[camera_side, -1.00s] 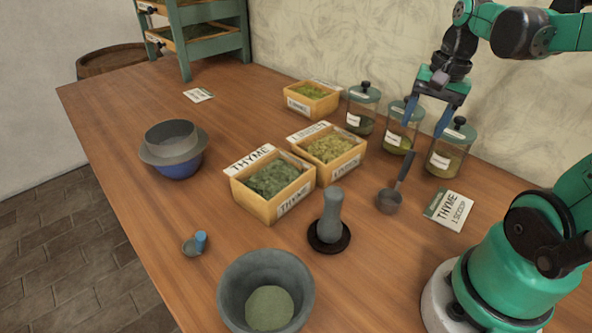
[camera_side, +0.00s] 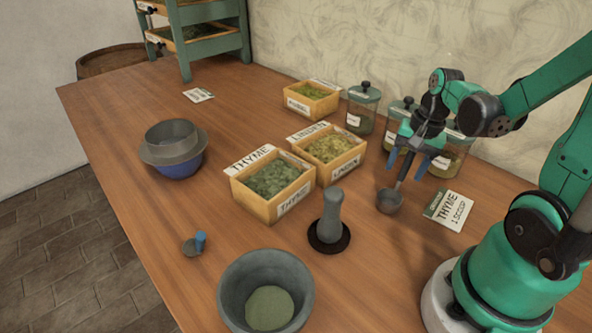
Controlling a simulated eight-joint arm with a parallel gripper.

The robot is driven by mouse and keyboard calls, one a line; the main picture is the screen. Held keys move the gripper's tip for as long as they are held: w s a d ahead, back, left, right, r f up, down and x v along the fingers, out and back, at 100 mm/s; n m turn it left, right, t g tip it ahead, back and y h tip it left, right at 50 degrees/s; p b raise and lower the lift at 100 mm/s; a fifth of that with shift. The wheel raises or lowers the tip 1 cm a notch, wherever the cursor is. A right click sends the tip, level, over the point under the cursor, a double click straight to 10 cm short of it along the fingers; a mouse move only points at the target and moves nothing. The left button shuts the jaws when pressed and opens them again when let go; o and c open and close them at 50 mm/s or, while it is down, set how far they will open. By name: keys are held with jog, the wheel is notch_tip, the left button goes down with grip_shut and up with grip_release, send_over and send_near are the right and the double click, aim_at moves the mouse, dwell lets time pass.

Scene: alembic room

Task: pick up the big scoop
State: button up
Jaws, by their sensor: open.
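The big scoop (camera_side: 389,201) is a grey metal bowl with a dark handle and lies on the wooden table, right of the pestle. Its handle points up and to the right, and its upper end is hidden behind my gripper. My gripper (camera_side: 407,172) has blue fingers pointing down, one on each side of the handle in the picture. It is open; I cannot tell whether the fingers touch the handle. A smaller scoop (camera_side: 192,247) with a blue handle lies at the front left.
Lidded jars (camera_side: 362,110) stand close behind my gripper. Boxes of thyme (camera_side: 268,206) and linden (camera_side: 346,169) are to the left. A pestle (camera_side: 330,214) stands near a mortar (camera_side: 228,285). A thyme card (camera_side: 461,210) lies right of the scoop.

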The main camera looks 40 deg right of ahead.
jog(key=shift+f, duration=0.15)
grip_shut()
dwell(1.4)
